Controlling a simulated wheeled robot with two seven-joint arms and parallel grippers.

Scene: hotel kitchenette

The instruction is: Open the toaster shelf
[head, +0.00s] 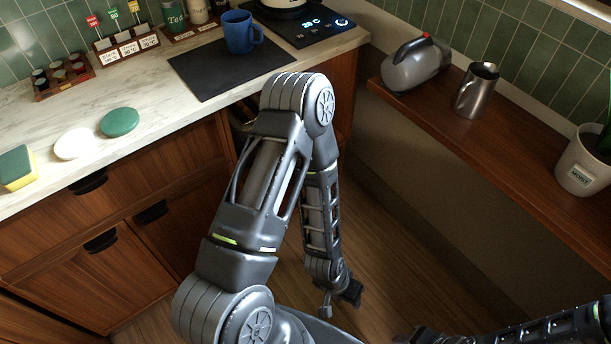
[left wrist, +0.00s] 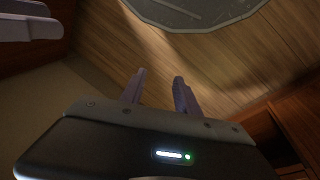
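I cannot make out a toaster for certain. A dark opening (head: 241,118) in the wooden cabinet below the black mat shows beside my left arm, which hides most of it. A dark recess with reddish-brown wooden edges also shows at the lower right of the left wrist view (left wrist: 268,138). My left gripper (head: 339,299) hangs low over the wooden floor, away from the cabinet front. In the left wrist view its two fingers (left wrist: 158,88) are apart with nothing between them. My right gripper (head: 418,337) is only partly in view at the bottom edge; its fingers are unclear.
The marble counter (head: 150,75) holds a blue mug (head: 240,32), a black mat (head: 212,75), a sponge (head: 16,167) and two round pieces. Cabinet fronts with black handles (head: 90,182) are below. A wooden ledge (head: 500,140) at right holds a kettle, steel pitcher and plant pot.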

